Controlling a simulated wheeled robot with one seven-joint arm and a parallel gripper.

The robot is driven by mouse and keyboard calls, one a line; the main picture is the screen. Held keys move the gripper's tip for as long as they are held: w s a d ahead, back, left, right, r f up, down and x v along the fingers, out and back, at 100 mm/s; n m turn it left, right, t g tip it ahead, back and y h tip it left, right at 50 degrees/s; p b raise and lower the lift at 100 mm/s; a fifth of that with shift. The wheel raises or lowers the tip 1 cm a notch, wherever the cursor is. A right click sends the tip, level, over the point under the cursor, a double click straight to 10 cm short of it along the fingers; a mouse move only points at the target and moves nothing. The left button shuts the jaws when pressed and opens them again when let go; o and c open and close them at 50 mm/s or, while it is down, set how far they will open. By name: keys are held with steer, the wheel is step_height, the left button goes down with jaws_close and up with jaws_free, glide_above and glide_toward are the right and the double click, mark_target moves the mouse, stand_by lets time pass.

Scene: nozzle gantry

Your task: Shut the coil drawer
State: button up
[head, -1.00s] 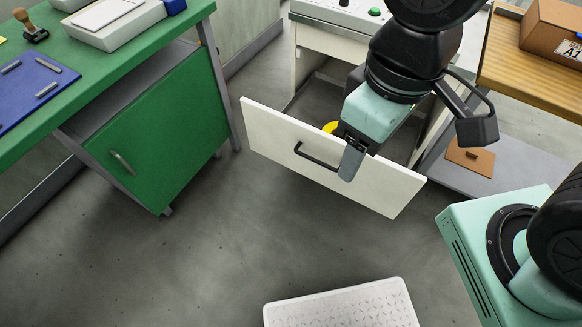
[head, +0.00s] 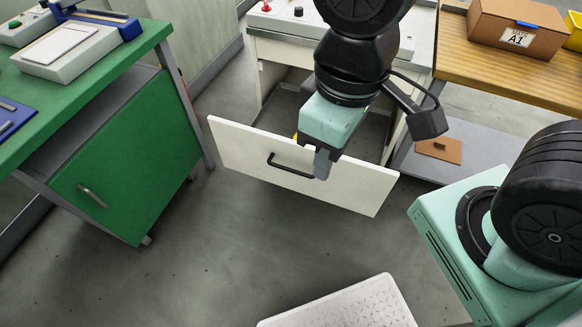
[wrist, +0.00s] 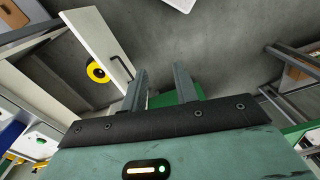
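The coil drawer (head: 345,189) is pulled out of the white cabinet, its white front facing me with a black bar handle (head: 290,170). A yellow coil (wrist: 97,72) lies inside, seen in the wrist view; only a sliver shows in the head view. My gripper (head: 322,165) is over the right part of the drawer front, near the right end of the handle. In the wrist view its two fingers (wrist: 160,88) are apart with nothing between them, and the handle is just left of them. Whether a finger touches the drawer front I cannot tell.
A green bench (head: 120,150) with a door stands at left. A wooden table (head: 510,70) with a cardboard box (head: 515,22) stands at right, above a low grey shelf holding a brown piece (head: 440,149).

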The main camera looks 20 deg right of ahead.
steer(key=f+n+h+b, duration=0.1)
steer(key=f+b, duration=0.2)
steer(key=f, duration=0.1)
steer(key=w+d+f+n+h+b, duration=0.1)
steer(key=f+n+b, duration=0.1)
steer(key=f+b, duration=0.1)
steer(key=w+f+n+h+b, duration=0.1)
steer(key=f+b, duration=0.2)
steer(key=f, duration=0.2)
steer(key=shift+w+d+f+n+g+h+b, duration=0.15)
steer(key=shift+d+f+n+g+h+b, duration=0.15)
steer(key=shift+f+g+b, duration=0.1)
jaws_close()
steer(key=n+t+h+b, duration=0.9)
steer(key=n+t+b, duration=0.55)
steer(key=b, duration=0.95)
glide_toward(287, 144)
steer(key=shift+n, duration=0.45)
steer(key=b+x, duration=0.4)
steer(key=x, duration=0.1)
steer(key=shift+d, duration=0.1)
steer(key=shift+b+x, duration=0.3)
steer(key=shift+x, duration=0.55)
